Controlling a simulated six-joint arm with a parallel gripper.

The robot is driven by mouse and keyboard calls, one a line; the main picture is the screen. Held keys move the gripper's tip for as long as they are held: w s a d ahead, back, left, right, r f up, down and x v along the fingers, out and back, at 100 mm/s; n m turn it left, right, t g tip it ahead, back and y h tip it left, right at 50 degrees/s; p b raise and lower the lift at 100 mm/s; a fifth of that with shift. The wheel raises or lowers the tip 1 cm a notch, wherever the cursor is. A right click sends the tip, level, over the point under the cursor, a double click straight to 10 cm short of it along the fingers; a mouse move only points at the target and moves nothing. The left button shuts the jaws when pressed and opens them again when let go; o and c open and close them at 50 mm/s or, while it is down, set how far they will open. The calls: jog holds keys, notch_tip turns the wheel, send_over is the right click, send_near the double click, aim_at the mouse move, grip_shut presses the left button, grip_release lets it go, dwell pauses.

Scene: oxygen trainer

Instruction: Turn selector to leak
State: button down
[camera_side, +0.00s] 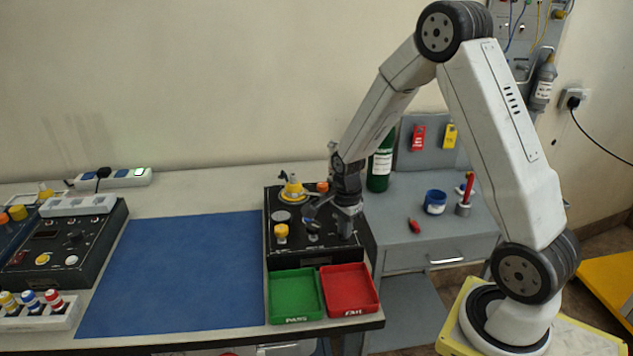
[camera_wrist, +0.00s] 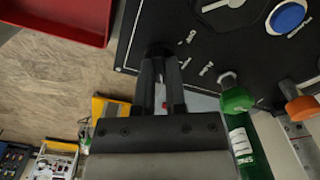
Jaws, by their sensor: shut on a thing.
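The black trainer box (camera_side: 290,254) stands at the right end of the bench, and its panel also shows in the wrist view (camera_wrist: 140,25). My gripper (camera_side: 347,232) points down onto the right part of this panel. In the wrist view my gripper (camera_wrist: 160,58) is shut on the selector (camera_wrist: 158,48), a small dark knob at the panel, mostly covered by the fingers. Small white labels (camera_wrist: 190,37) lie beside it, too small to read. The selector's pointing direction is hidden. In the side view my gripper hides the selector.
A green PASS tray (camera_side: 295,295) and a red FAIL tray (camera_side: 350,289) sit in front of the box. A blue mat (camera_side: 180,275) lies left, clear.

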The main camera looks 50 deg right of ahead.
dwell(0.3)
jog(key=c, duration=0.7)
grip_release()
jog(key=shift+r, duration=0.1)
jog(key=shift+r, duration=3.85)
jog(key=shift+a, duration=0.1)
jog(key=s+a+n+t, duration=0.1)
jog(key=s+a+n, duration=0.3)
jog(key=n, duration=0.6)
jog(key=s+a+n+t, duration=0.1)
jog(key=s+a+n, duration=0.3)
jog(key=a+n, duration=0.4)
jog(key=n, duration=0.3)
jog(key=shift+s+a+t, duration=0.15)
jog(key=shift+s+t, duration=0.15)
jog(key=shift+s, duration=0.1)
